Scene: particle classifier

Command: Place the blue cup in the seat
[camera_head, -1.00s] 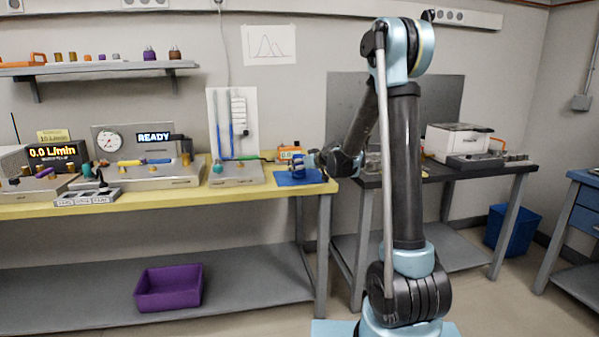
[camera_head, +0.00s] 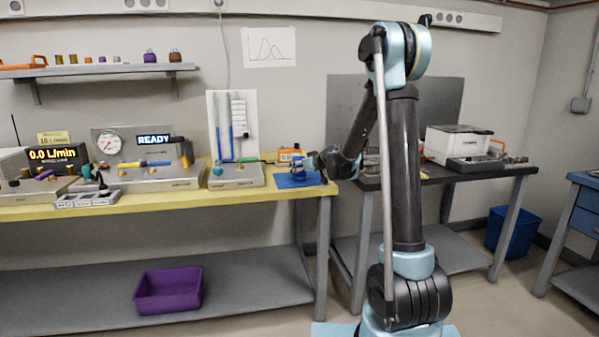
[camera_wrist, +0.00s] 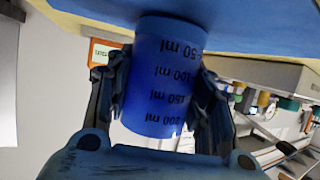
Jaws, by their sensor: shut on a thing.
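The blue cup (camera_wrist: 160,75) has dark volume markings that read upside down in the wrist view. My gripper (camera_wrist: 165,100) is shut on it, with a dark finger on each side of its wall. In the head view the cup (camera_head: 297,163) is small at the right end of the yellow bench, over a blue mat (camera_head: 292,182). The cup's far end meets the blue surface in the wrist view; I cannot tell whether it touches. No part is clearly recognisable as the seat.
An orange-fronted box (camera_head: 291,155) stands just behind the cup. A grey instrument base (camera_head: 236,174) with upright tubes is to its left. Further left are a gauge panel (camera_head: 150,170) and a grey slotted holder (camera_head: 88,198). The dark bench (camera_head: 440,176) is to the right.

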